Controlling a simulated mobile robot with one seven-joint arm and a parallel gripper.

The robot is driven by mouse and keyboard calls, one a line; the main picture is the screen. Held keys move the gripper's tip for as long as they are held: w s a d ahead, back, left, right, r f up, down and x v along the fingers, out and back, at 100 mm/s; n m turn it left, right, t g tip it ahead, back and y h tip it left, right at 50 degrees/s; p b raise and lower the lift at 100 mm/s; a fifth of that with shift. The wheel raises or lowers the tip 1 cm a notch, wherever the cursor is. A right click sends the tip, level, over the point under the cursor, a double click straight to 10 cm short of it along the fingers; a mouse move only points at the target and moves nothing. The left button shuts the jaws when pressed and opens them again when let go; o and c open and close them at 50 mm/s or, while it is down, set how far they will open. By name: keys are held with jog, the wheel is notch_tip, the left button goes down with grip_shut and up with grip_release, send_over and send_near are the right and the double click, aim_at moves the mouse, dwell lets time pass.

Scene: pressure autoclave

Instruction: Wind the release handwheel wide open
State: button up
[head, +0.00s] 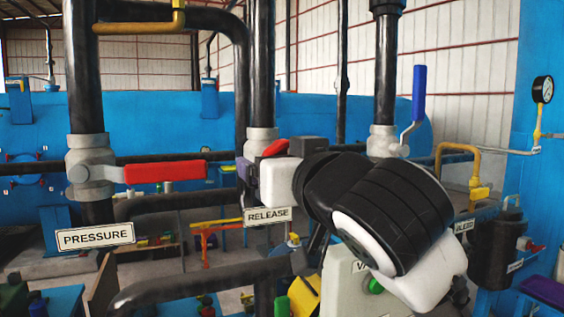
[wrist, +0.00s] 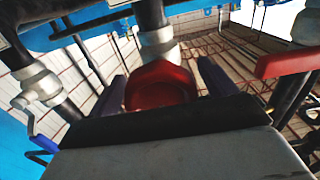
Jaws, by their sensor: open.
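The red release handwheel (wrist: 162,85) sits on the grey valve body (wrist: 158,42) of a dark pipe. In the wrist view it lies between the two dark fingers of my gripper (wrist: 163,73), one on each side. The fingers are apart, with space visible beside the wheel, and I cannot tell if either touches it. In the head view only a red part of the handwheel (head: 276,148) shows, above the white RELEASE sign (head: 268,216). My white hand and black arm links hide the rest of it.
Left is the PRESSURE valve with a red lever (head: 166,171) on its pipe. Right is a valve with an upright blue lever (head: 419,94). A pressure gauge (head: 542,89) is at the far right. A dark horizontal pipe (head: 190,284) runs below, close to my arm.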

jog(key=shift+c, duration=0.4)
jog(key=c, duration=0.9)
